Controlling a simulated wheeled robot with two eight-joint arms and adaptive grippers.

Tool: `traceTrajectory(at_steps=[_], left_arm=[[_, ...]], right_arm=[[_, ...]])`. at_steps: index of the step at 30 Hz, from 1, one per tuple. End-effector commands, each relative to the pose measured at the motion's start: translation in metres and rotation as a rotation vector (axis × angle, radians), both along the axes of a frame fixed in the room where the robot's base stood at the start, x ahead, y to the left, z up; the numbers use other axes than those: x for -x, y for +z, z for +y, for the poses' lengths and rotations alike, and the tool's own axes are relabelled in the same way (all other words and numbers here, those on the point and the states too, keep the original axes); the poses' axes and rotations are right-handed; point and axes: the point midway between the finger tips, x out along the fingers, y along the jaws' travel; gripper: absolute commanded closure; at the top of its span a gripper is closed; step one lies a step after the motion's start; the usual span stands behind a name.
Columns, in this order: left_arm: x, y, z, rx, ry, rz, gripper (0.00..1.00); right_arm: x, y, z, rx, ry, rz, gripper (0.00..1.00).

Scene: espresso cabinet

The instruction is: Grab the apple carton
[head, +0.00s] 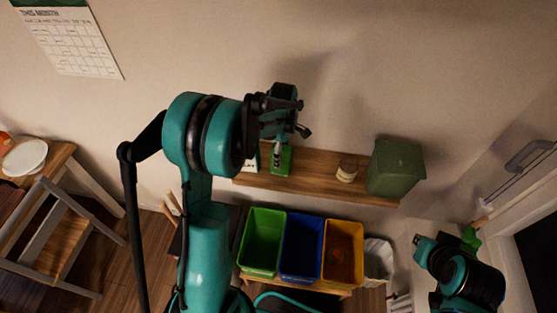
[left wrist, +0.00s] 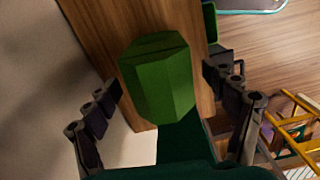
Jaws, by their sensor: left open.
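A green carton (left wrist: 158,80), plain on the faces I see, stands between the spread fingers of my left gripper (left wrist: 162,85) in the left wrist view. Gaps show on both sides, so the fingers do not appear to touch it. In the head view the green carton (head: 284,162) is on the wooden shelf, partly hidden by my left gripper (head: 290,142) above it. No apple picture is legible on it. My right gripper (head: 425,243) is low at the right, away from the shelf, and its fingers are not clear.
The wooden shelf (head: 320,180) also holds a partly hidden white-and-green item (head: 252,164), a small jar (head: 347,170) and a large green bin (head: 394,168). Green (head: 262,240), blue (head: 301,247) and yellow (head: 343,251) bins stand below. The wall is close behind the shelf.

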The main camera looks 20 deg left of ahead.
Motion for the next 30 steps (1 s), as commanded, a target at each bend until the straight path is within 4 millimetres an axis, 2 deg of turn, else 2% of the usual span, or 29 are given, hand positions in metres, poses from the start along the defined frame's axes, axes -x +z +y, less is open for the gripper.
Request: traceTrajectory(at_steps=[8, 14, 15, 25, 30], left_arm=[[0.0, -0.004, 0.0, 0.0, -0.001, 0.0, 0.16], [0.0, -0.004, 0.0, 0.0, -0.001, 0.0, 0.66], [0.0, -0.004, 0.0, 0.0, -0.001, 0.0, 0.7], [0.0, -0.003, 0.0, 0.0, -0.001, 0.0, 0.7], [0.0, 0.009, 0.0, 0.0, -0.001, 0.0, 0.7]], right_arm=[[0.0, 0.0, 0.0, 0.0, 0.0, 0.0, 1.0], [0.0, 0.0, 0.0, 0.0, 0.0, 0.0, 1.0], [0.0, 0.0, 0.0, 0.0, 0.0, 0.0, 1.0], [0.0, 0.0, 0.0, 0.0, 0.0, 0.0, 1.0], [0.0, 0.002, 0.0, 0.0, 0.0, 0.0, 1.0]])
